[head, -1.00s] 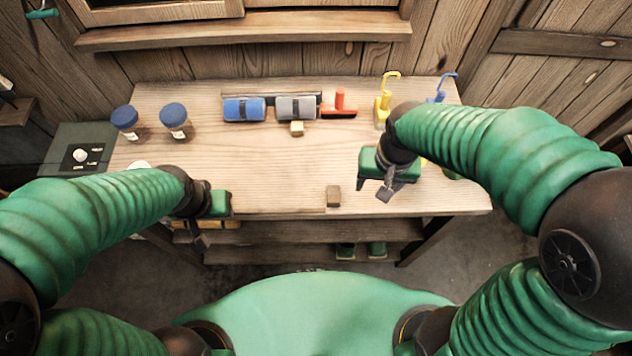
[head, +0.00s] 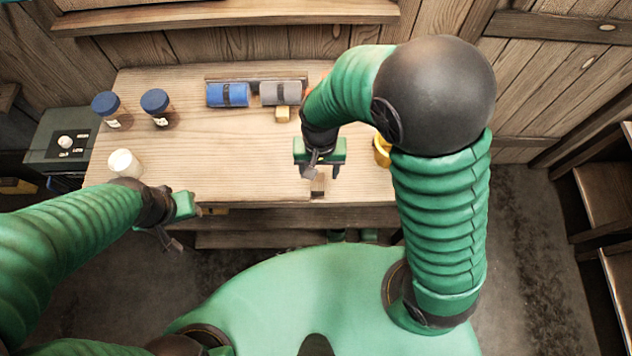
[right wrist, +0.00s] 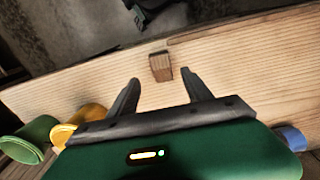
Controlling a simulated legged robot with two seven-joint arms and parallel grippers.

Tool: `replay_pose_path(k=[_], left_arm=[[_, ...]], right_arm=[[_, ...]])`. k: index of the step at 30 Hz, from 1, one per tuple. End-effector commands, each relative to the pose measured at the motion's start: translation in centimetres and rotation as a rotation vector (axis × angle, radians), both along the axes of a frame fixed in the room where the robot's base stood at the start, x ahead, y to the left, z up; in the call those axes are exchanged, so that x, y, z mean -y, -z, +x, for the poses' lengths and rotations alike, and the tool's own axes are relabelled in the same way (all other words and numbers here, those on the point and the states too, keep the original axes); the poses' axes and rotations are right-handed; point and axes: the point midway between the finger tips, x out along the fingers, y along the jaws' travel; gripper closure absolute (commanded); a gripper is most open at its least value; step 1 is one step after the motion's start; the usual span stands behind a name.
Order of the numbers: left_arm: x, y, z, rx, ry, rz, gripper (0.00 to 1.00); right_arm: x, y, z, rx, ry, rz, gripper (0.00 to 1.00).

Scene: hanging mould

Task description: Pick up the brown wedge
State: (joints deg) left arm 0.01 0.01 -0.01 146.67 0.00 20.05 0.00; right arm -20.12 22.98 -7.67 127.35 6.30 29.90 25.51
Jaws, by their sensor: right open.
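The brown wedge (head: 318,186), a small wooden block, sits near the front edge of the workbench, partly hidden by my right gripper in the head view. It also shows in the right wrist view (right wrist: 161,67), just beyond the fingertips and roughly between their lines. My right gripper (head: 322,172) is open and empty, its two fingers spread in the right wrist view (right wrist: 160,78). I cannot tell its exact height over the wedge. My left gripper (head: 180,228) hangs by the bench's front left edge, away from the wedge; its jaw opening is unclear.
Two blue-lidded jars (head: 156,105) and a white cup (head: 124,163) are left. A yellow object (head: 382,150) is right.

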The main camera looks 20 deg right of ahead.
Motion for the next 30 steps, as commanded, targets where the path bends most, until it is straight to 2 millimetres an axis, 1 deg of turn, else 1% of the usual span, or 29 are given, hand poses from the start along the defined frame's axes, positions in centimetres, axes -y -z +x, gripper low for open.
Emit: replay_pose_path(k=[2,6,9,16,27,29,30], left_arm=[[0.0,-0.2,0.0,0.000,0.001,0.000,0.64],[0.0,-0.5,0.0,0.000,0.001,0.000,0.64],[0.0,-0.5,0.0,0.000,0.001,0.000,0.64],[0.0,-0.5,0.0,0.000,0.000,0.000,0.64],[0.0,-0.5,0.0,0.000,0.000,0.000,0.64],[0.0,-0.5,0.0,0.000,0.001,0.000,0.64],[0.0,-0.5,0.0,0.000,0.001,0.000,0.64]], right_arm=[[-0.1,1.0,-0.1,-0.005,0.000,-0.002,0.42],[-0.6,3.6,0.0,-0.006,0.000,-0.004,0.42],[-0.7,4.8,0.1,-0.003,-0.001,-0.004,0.42],[-0.7,5.1,0.1,0.000,-0.002,-0.002,0.42],[-0.5,5.1,0.1,-0.001,-0.001,-0.002,0.90],[-0.6,5.1,0.1,-0.001,-0.001,-0.003,0.98],[-0.6,5.1,0.1,-0.001,-0.001,-0.003,1.00]])
